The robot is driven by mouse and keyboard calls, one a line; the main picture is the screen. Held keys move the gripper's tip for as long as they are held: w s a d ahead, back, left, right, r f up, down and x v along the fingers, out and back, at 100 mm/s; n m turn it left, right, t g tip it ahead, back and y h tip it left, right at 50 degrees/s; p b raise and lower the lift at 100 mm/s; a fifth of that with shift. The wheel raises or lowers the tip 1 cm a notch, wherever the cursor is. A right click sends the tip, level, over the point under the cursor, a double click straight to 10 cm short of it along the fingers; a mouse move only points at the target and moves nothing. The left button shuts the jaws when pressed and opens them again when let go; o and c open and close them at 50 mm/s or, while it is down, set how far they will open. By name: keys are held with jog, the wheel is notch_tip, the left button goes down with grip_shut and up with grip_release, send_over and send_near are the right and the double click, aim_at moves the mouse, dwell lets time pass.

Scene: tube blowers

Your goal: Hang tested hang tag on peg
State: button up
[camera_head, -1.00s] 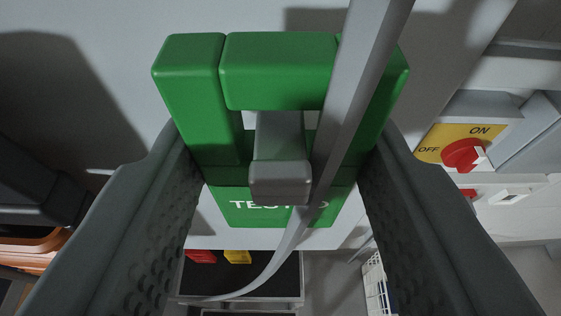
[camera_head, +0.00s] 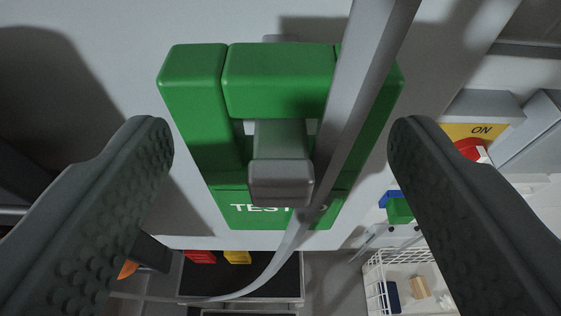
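The green hang tag (camera_head: 280,80) with white lettering that reads "TEST" and is partly covered is in the middle of the head camera view. A grey peg (camera_head: 281,180) comes through the opening in the tag towards me. The tag's top bar lies above the peg. My gripper (camera_head: 280,150) is open, with one dark finger on each side of the tag and a gap between each finger and the tag. A grey strip or cable crosses in front of the tag's right part and hides some of its lettering.
A yellow switch plate with a red knob (camera_head: 470,149) is on the right. A white wire basket (camera_head: 376,282) with small items stands at lower right. A dark tray (camera_head: 270,278) with red and yellow pieces lies below. A pale wall is behind the tag.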

jog(key=s+r+t, duration=0.1)
jog(key=s+r, duration=0.2)
jog(key=s, duration=0.9)
jog(key=s+r, duration=0.3)
jog(key=s, duration=0.9)
jog(key=s+r+t, duration=0.1)
jog(key=s+r, duration=0.2)
jog(key=s, duration=1)
jog(key=s+f, duration=0.2)
jog(key=s, duration=1.2)
jog(key=shift+t, duration=0.4)
jog(key=shift+w, duration=0.1)
